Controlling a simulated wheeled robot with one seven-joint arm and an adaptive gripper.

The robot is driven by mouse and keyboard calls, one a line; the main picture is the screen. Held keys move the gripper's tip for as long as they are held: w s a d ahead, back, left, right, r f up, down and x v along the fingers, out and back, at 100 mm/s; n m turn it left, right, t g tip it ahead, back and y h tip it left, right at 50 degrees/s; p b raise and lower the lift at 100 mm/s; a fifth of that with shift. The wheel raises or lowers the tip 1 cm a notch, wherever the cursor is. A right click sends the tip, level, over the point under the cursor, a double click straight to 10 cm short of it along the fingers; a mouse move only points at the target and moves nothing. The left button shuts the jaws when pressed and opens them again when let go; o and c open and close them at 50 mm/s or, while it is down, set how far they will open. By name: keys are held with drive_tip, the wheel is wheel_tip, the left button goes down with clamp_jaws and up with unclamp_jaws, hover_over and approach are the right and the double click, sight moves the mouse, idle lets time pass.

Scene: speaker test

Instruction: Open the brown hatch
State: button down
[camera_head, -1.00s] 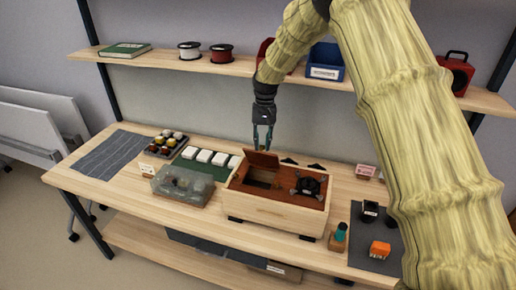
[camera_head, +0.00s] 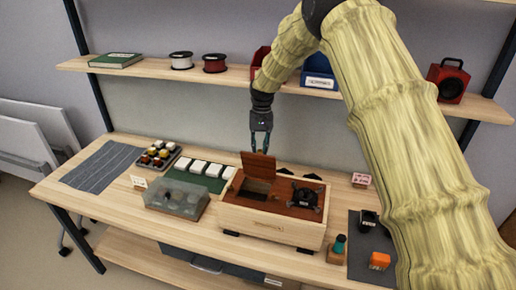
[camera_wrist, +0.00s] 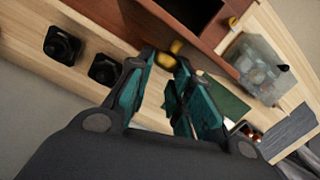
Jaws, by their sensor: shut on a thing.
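The brown hatch (camera_head: 258,166) stands raised, nearly upright, on the top of a pale wooden box (camera_head: 270,224). The dark opening (camera_head: 257,187) shows in front of it, and also in the wrist view (camera_wrist: 190,10). My gripper (camera_head: 261,148) reaches down from above to the hatch's upper edge. In the wrist view, my gripper (camera_wrist: 172,66) has its teal fingers around a small yellow knob (camera_wrist: 166,58) beside the brown panel (camera_wrist: 148,22). The fingers partly hide the knob.
A black speaker driver (camera_head: 304,197) sits on the box top, right of the opening. A clear lidded case (camera_head: 178,196) stands left of the box. A shelf (camera_head: 225,70) runs behind.

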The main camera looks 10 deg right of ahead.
drive_tip(key=shift+s+d+f, duration=0.3)
drive_tip(key=shift+d+f, duration=0.15)
drive_tip(key=shift+d, duration=0.05)
idle(0.3)
drive_tip(key=c, duration=1.6)
unclamp_jaws()
drive_tip(key=shift+o, duration=1.3)
drive_tip(key=shift+d, duration=0.15)
drive_tip(key=shift+w+a+r, duration=0.2)
drive_tip(key=shift+r, duration=0.1)
wheel_tip(320, 180, up, 12)
drive_tip(key=w, duration=0.1)
drive_tip(key=shift+w+d, duration=0.25)
drive_tip(key=shift+d, duration=0.15)
